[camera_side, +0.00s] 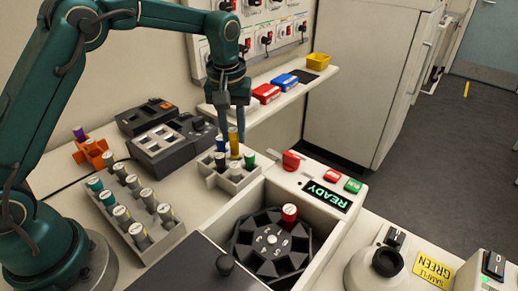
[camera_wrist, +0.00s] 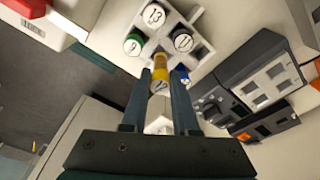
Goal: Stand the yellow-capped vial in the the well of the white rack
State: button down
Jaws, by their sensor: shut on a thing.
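The yellow-capped vial (camera_side: 234,143) is held upright between the fingers of my gripper (camera_side: 234,122), over the white rack (camera_side: 232,184). My gripper (camera_wrist: 163,92) is shut on it in the wrist view, where the vial (camera_wrist: 160,66) shows its yellow side and a pale numbered top. The white rack (camera_wrist: 194,15) lies just beyond the fingertips there. It holds several capped vials, including a green one (camera_wrist: 133,44) and a blue one (camera_wrist: 183,76). Whether the held vial's bottom is inside a well or above it, I cannot tell.
A larger rack of vials (camera_side: 138,232) stands left of the white rack. Dark devices (camera_side: 170,145) stand behind it. A centrifuge-like rotor (camera_side: 270,245) with a red-capped vial (camera_side: 289,213) sits in front. An orange holder (camera_side: 93,153) stands at the far left.

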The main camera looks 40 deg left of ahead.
aim_at(233, 129)
jog(key=shift+f, duration=1.1)
dwell(0.6)
jog(key=shift+f, duration=0.7)
jog(key=shift+f, duration=0.15)
jog(key=c, duration=0.6)
grip_release()
jog(key=shift+r, duration=3.5)
